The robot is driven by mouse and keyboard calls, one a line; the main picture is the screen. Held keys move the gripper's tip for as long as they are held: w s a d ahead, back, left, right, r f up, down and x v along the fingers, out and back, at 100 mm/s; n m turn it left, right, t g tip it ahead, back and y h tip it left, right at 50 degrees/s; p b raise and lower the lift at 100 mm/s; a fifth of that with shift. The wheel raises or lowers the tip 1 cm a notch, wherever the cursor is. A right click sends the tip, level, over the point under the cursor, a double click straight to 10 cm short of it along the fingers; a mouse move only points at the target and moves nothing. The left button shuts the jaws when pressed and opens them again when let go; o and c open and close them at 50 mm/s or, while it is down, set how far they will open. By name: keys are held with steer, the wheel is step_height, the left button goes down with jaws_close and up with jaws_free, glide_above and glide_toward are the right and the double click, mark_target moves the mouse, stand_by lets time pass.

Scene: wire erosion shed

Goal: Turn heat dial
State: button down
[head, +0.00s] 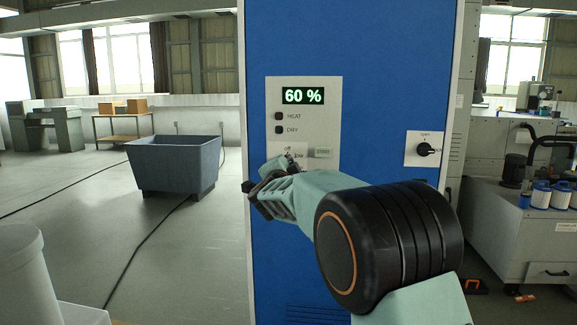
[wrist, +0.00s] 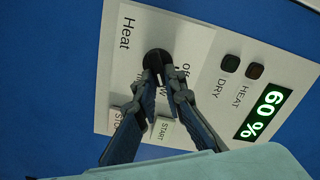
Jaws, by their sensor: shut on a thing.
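The heat dial (wrist: 157,57) is a small black knob on the white control panel (wrist: 215,55), beside the words "Heat" and "off". My gripper (wrist: 161,80) is shut on the dial, one finger on each side of it. The fingers hide part of the dial and some of the lettering, so its exact setting cannot be read. In the head view my gripper (head: 268,183) is at the lower left of the panel (head: 330,120), and the dial is mostly hidden behind it. The display (head: 303,96) reads 60 %.
Dark HEAT and DRY indicators (head: 278,123) are below the display. START (wrist: 167,130) and STOP buttons are close to my fingers. A second black rotary switch (head: 425,149) is on the blue cabinet (head: 380,60) at right. A grey tub (head: 175,163) stands on open floor at left.

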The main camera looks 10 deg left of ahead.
steer(key=c, duration=2)
jaws_free()
steer(key=s, duration=1.2)
steer(key=shift+a, duration=0.25)
